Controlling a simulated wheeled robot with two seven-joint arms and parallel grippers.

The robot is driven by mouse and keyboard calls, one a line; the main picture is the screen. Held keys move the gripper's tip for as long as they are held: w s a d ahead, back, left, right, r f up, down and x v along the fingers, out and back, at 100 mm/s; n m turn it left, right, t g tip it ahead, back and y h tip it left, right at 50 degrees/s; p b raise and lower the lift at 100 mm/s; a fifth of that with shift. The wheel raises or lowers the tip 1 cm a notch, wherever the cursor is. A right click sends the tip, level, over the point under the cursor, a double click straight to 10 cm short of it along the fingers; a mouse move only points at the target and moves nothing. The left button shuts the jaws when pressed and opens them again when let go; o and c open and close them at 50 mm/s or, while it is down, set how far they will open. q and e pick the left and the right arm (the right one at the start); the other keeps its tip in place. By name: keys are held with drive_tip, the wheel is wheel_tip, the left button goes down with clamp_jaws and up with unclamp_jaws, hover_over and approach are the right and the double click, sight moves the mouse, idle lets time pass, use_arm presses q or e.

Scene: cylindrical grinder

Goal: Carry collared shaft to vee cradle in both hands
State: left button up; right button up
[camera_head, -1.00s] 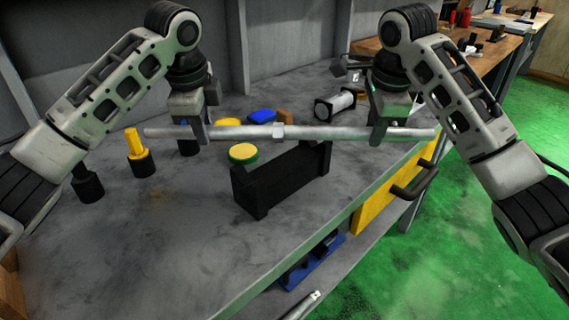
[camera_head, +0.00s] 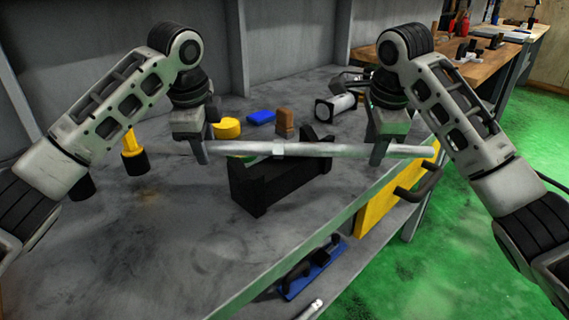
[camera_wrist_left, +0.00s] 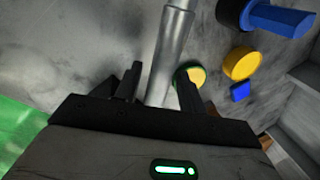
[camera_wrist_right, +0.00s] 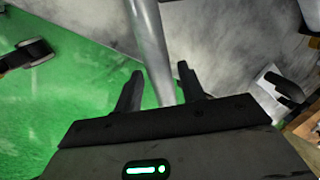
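The grey collared shaft (camera_head: 330,150) spans between both grippers, roughly level in the head view. Its collar (camera_head: 279,150) shows near the middle. The black vee cradle (camera_head: 280,182) stands on the table; the shaft passes across its top edge in the picture, and I cannot tell whether they touch. My left gripper (camera_head: 203,150) has its fingers on both sides of the shaft near its visible left end; the shaft also shows between them in the left wrist view (camera_wrist_left: 168,60). My right gripper (camera_head: 379,152) is closed around the shaft, whose right end sticks out past it.
A yellow disc (camera_head: 227,128), blue block (camera_head: 261,117), brown block (camera_head: 285,122) and light cylinder (camera_head: 335,106) stand behind the cradle. A yellow post with a black base (camera_head: 134,158) is at left. The front-left table surface is clear. A black handle (camera_head: 420,182) juts from the front.

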use_arm(q)
drive_tip(key=shift+r, duration=0.25)
use_arm(e)
drive_tip(key=shift+r, duration=0.1)
use_arm(q)
drive_tip(key=v, duration=1.1)
drive_tip(key=shift+s+r, duration=0.2)
drive_tip(key=shift+r, duration=0.2)
use_arm(e)
drive_tip(key=v, duration=1.2)
drive_tip(key=shift+s, duration=0.1)
